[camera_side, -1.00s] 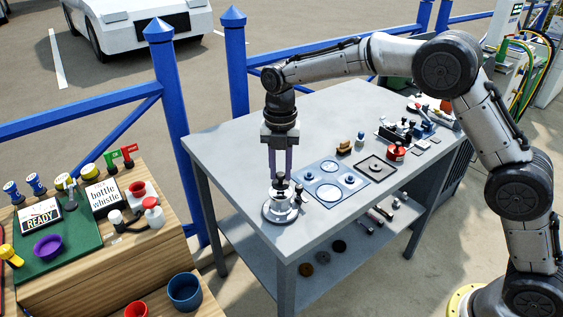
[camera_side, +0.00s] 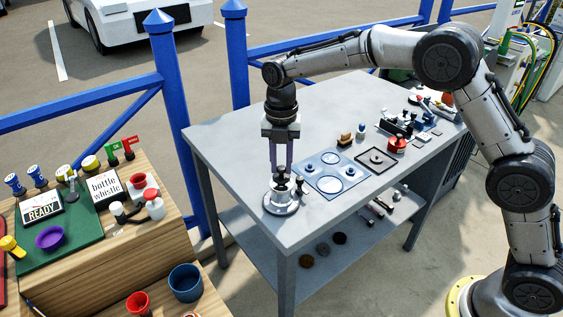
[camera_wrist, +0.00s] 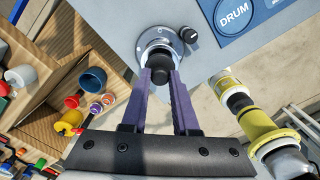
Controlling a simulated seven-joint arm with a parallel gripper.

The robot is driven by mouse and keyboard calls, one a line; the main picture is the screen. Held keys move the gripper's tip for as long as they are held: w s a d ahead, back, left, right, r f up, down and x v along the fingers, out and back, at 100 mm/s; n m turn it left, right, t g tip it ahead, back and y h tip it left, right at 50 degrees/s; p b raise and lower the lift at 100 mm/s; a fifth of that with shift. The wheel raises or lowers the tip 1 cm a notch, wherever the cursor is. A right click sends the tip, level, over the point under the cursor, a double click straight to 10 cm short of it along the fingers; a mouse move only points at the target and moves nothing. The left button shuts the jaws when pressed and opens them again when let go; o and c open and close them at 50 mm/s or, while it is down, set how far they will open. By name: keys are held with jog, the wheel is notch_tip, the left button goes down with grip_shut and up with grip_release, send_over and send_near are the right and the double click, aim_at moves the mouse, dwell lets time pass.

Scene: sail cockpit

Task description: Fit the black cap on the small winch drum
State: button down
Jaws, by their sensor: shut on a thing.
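The small winch drum (camera_side: 280,197) is a silvery drum on a round flange, upright near the front left of the grey table. My gripper (camera_side: 281,174) points straight down over it, with its purple fingers shut on the black cap (camera_wrist: 159,76). The cap is at the drum's top in the side view; I cannot tell whether it is seated or just above. In the wrist view the cap lies between the fingertips (camera_wrist: 160,78) and covers part of the drum (camera_wrist: 154,50).
A small black-topped piece (camera_side: 302,188) stands close to the drum's right. A blue mat (camera_side: 330,173) with white outlines and a dark square tray (camera_side: 376,160) lie further right. A red can (camera_side: 397,145) and tools stand beyond. A wooden bench (camera_side: 150,245) is at left.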

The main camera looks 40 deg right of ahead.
jog(key=shift+f, duration=1.05)
jog(key=c, duration=0.6)
grip_release()
jog(key=shift+o, duration=0.2)
jog(key=o, duration=0.4)
jog(key=shift+c, duration=0.2)
jog(key=shift+r, duration=2.55)
